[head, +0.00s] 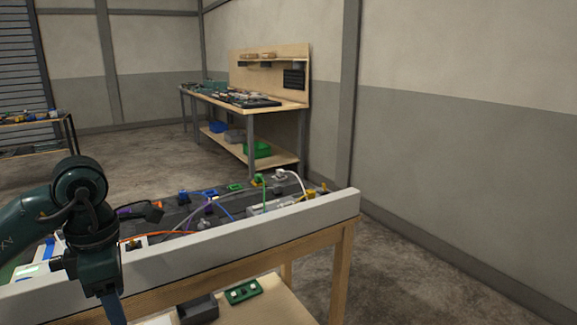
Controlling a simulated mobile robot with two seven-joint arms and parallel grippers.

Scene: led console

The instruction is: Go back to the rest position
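My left arm comes in from the left edge, dark green, with its wrist bent downward at the near left of the console table. My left gripper (105,285) hangs in front of the table's near rail, low in the view. Its fingers point down and are partly cut off or hard to make out, so I cannot tell if they are open. The console (172,218) is a dark panel with colored cables, behind the pale rail (250,239). My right gripper is not in view.
A workbench (262,108) with bins stands against the far wall, and another table (38,135) at the left. The floor right of the console is clear.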

